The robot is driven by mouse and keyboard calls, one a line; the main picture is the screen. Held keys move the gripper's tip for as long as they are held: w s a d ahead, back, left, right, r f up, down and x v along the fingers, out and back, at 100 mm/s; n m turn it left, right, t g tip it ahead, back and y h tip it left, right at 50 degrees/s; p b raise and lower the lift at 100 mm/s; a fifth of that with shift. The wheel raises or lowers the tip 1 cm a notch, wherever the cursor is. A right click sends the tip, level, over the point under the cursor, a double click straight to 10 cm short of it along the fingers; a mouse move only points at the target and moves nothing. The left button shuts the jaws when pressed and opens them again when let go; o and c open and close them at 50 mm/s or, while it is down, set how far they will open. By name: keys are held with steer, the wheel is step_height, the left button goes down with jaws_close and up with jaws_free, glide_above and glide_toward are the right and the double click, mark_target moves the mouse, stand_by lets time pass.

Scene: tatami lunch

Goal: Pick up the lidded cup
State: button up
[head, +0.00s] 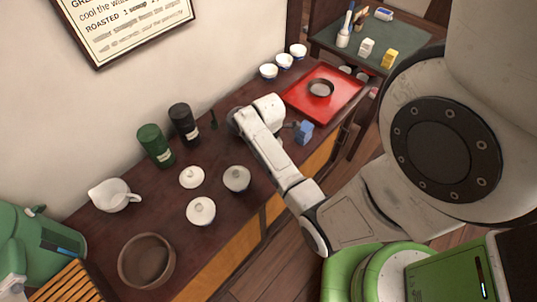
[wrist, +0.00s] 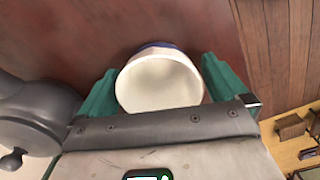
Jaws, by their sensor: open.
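In the wrist view, my gripper (wrist: 160,64) is open, with one green finger on each side of a white round vessel (wrist: 160,84). A blue band shows at its far edge and no lid knob is visible. I cannot tell whether the fingers touch it, or which vessel it is.
Two dark canisters (head: 155,145) stand by the wall, with a white pitcher (head: 114,194) and a brown bowl (head: 146,261) at left. A red tray (head: 340,92) and small white cups (head: 268,71) are beyond my arm. A blue item (head: 303,132) sits near the counter's front edge.

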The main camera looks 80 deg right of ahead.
steer(key=shift+f, duration=0.2)
steer(key=c, duration=1)
steer(key=shift+o, duration=0.2)
steer(key=shift+r, duration=0.1)
